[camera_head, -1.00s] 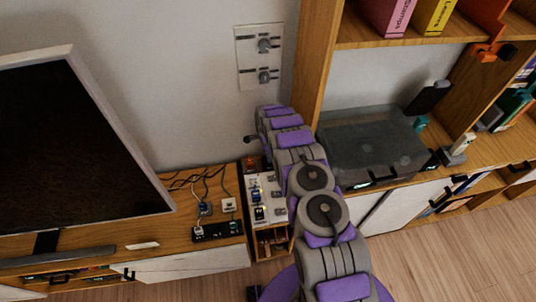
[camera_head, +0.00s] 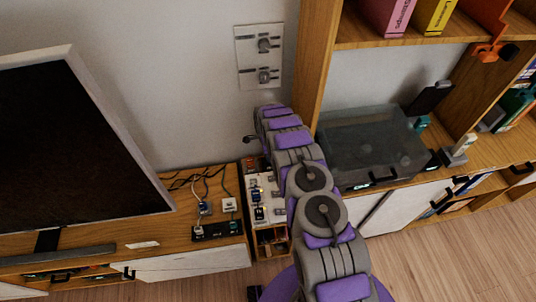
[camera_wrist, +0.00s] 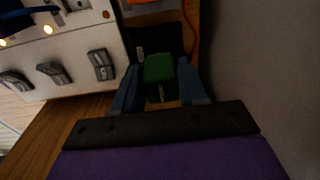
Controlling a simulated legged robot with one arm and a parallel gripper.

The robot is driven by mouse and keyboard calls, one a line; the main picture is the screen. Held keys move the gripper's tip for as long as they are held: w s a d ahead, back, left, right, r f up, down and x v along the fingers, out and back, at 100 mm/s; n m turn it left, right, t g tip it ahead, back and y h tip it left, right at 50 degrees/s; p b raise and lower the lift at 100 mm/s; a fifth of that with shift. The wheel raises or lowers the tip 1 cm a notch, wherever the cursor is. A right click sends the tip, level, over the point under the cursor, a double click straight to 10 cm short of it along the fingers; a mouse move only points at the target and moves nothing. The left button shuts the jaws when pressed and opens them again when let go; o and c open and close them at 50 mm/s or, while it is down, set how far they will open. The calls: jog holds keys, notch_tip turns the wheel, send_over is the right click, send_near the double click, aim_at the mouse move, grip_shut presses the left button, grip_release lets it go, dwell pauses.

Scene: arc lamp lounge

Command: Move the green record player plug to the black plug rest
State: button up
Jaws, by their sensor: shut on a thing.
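In the wrist view, my gripper (camera_wrist: 160,92) is shut on the green plug (camera_wrist: 159,68), with one blue-grey finger on each side of it. A dark, flat black surface (camera_wrist: 143,36) lies just beyond the plug; I cannot tell whether the plug touches it or whether it is the plug rest. In the head view my arm runs towards the wall and hides the gripper and the green plug. A black holder (camera_head: 217,231) with small plugs on it sits at the front edge of the TV bench.
A white switch panel (camera_wrist: 60,62) with grey rockers is left of the gripper; it also shows in the head view (camera_head: 254,190). An orange item (camera_wrist: 143,2) and cable (camera_wrist: 191,30) lie beyond. A grey wall (camera_wrist: 265,70) is close on the right. A record player (camera_head: 370,150) stands right of my arm.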

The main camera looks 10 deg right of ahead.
jog(key=shift+a, duration=0.25)
jog(key=shift+f+b, duration=0.3)
jog(key=shift+f, duration=1.05)
jog(key=shift+r, duration=0.2)
jog(key=shift+r+p, duration=0.35)
jog(key=shift+r, duration=0.5)
jog(key=shift+d, duration=0.2)
dwell(1.0)
jog(key=shift+f+b, duration=0.3)
jog(key=shift+f, duration=0.9)
dwell(0.6)
jog(key=o, duration=1.3)
